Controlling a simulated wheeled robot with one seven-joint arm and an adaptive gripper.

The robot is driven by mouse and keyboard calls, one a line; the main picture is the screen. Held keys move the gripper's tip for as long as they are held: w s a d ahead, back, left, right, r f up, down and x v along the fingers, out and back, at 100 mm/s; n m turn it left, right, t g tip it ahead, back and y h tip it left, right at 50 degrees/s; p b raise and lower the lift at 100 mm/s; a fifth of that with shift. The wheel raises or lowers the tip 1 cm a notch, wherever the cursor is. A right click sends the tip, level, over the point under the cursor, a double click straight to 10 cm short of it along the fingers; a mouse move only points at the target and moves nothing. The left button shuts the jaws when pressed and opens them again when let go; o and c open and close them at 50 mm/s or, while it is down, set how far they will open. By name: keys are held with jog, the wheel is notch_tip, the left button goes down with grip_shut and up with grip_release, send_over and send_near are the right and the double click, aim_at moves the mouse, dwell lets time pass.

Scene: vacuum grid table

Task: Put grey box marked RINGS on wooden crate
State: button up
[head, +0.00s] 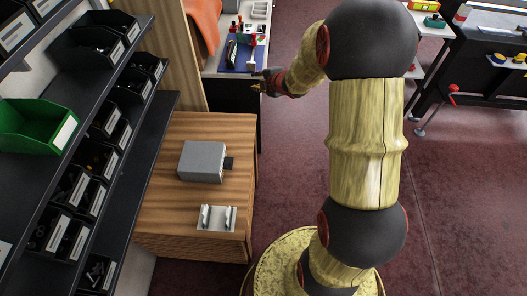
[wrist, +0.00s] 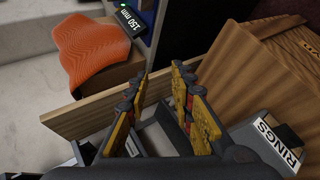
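The grey box marked RINGS (wrist: 250,139) shows at the lower right of the wrist view, its white label readable. In the head view a grey box (head: 202,159) with a dark piece on its right side, apparently the same one, sits on a brown wooden top (head: 175,205). This wooden body looks like the crate; its wood grain also shows in the wrist view (wrist: 240,75). My gripper (head: 259,82) is above and behind the box, to its right, apart from it. In the wrist view its yellow-and-black fingers (wrist: 162,76) are apart with nothing held between them.
A grey metal bracket (head: 217,222) lies on the wooden top in front of the box. Shelves with black bins and a green bin (head: 35,125) stand at left. Behind are an upright wooden panel (head: 165,50), an orange piece (head: 203,20) and a blue mat (head: 240,60).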

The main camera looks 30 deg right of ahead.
jog(key=s+a+r+m+g+h, duration=0.1)
jog(key=s+a+r+m+h, duration=0.15)
jog(key=s+r+m, duration=0.35)
jog(key=s+a+r+m+g+h, duration=0.1)
jog(key=s+a+r+m, duration=0.2)
jog(key=s+r, duration=0.45)
jog(key=s+a+m+g+y, duration=0.1)
jog(key=s+a, duration=0.3)
jog(key=s, duration=0.4)
jog(key=s+a+r+m+g+y, duration=0.1)
jog(key=s+a+m, duration=0.3)
jog(key=s, duration=0.4)
jog(key=s+a+m+g+y, duration=0.1)
jog(key=s+a+m, duration=0.2)
jog(key=s+a, duration=0.3)
jog(key=shift+s+r, duration=0.25)
jog(key=shift+s, duration=0.9)
jog(key=shift+y, duration=0.25)
jog(key=shift+r+p, duration=0.6)
jog(key=shift+r, duration=0.05)
jog(key=shift+a, duration=0.1)
